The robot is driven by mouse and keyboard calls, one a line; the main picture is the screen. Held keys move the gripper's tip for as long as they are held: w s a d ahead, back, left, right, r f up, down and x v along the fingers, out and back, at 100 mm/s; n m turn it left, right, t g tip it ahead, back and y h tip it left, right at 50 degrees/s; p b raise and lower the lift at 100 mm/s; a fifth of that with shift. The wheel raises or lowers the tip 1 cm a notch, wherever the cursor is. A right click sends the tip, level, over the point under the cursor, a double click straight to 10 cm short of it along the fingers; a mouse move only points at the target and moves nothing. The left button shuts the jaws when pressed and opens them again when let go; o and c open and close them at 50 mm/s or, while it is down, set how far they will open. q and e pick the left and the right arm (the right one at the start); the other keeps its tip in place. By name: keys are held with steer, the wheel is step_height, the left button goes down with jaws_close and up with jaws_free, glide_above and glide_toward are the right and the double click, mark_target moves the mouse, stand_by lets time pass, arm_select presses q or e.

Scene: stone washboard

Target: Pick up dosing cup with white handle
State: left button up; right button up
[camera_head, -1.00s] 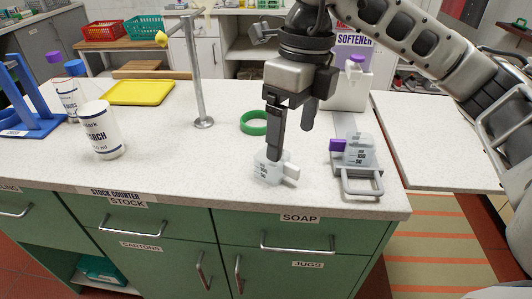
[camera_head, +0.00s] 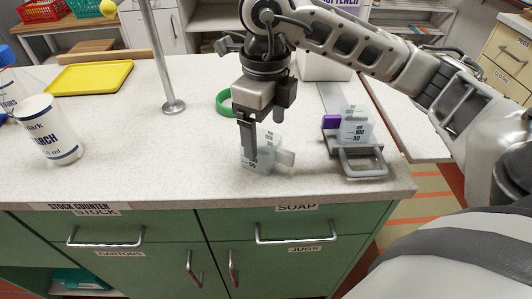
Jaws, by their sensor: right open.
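The dosing cup with the white handle (camera_head: 265,160) stands on the counter near its front edge. It is clear with dark markings, and its white handle (camera_head: 286,157) points right. My right gripper (camera_head: 250,153) comes down from above at the cup, with a dark finger in front of the cup's left part. The gripper is open; whether its fingers touch the cup is hidden. A second clear dosing cup with a purple handle (camera_head: 355,128) stands on a grey tray with a loop handle (camera_head: 362,163) to the right. My left gripper is not in view.
The speckled white counter (camera_head: 150,160) is clear to the left of the cup. A green ring (camera_head: 224,103) lies behind my gripper. A metal post (camera_head: 165,60), a yellow tray (camera_head: 90,77) and a white starch container (camera_head: 48,130) stand farther left. A softener jug (camera_head: 320,66) is behind.

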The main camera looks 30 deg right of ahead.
mark_target(266, 147)
steer(key=f, duration=0.5)
steer(key=shift+s+p, duration=0.2)
steer(key=shift+p, duration=0.1)
steer(key=c, duration=1.1)
steer(key=shift+o, duration=0.2)
steer(key=shift+r, duration=0.15)
